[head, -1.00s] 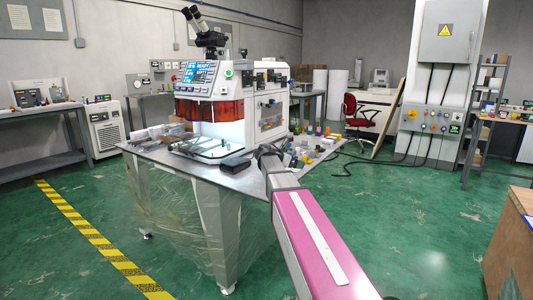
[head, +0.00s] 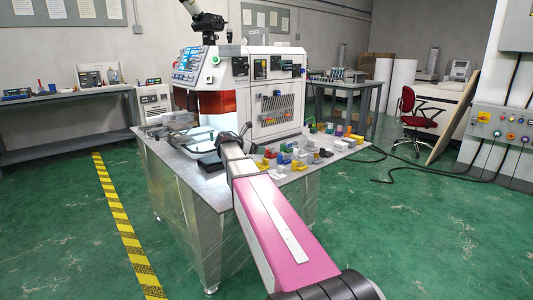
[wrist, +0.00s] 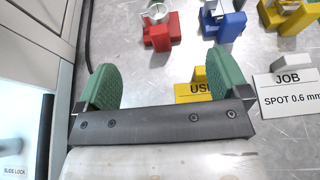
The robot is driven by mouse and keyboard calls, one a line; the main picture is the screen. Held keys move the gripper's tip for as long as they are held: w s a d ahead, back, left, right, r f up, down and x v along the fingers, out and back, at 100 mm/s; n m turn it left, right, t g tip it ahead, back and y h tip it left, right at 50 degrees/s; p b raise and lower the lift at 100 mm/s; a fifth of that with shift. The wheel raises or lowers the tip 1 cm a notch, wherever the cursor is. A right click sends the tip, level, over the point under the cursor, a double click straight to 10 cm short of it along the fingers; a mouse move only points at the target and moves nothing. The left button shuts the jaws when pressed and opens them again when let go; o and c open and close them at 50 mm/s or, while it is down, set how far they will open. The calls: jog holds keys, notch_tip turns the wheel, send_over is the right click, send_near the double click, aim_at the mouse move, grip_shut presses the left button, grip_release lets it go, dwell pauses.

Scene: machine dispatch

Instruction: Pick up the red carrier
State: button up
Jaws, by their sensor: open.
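The red carrier (wrist: 160,32) shows at the top of the wrist view, a red block with a pale, ring-like part on it. It stands on the grey table top, beyond and between my gripper's (wrist: 164,65) green fingertips. The fingers are spread apart with nothing between them, and they do not touch the carrier. In the head view my arm reaches over the table (head: 222,176) towards the small parts; I cannot surely single out the red carrier there.
A blue carrier (wrist: 222,24) stands right of the red one, with a yellow carrier (wrist: 288,14) farther right. A yellow label and a white JOB card (wrist: 287,92) lie nearer. The machine (head: 277,95) walls off the left side of the wrist view.

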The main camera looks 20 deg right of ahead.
aim_at(270, 154)
jog(key=shift+w+d+f, duration=0.25)
jog(key=shift+d, duration=0.15)
jog(key=x, duration=0.3)
jog(key=shift+w+d, duration=0.15)
jog(key=shift+d, duration=0.1)
jog(key=shift+x, duration=3.1)
jog(key=shift+c, duration=0.3)
jog(key=c, duration=1)
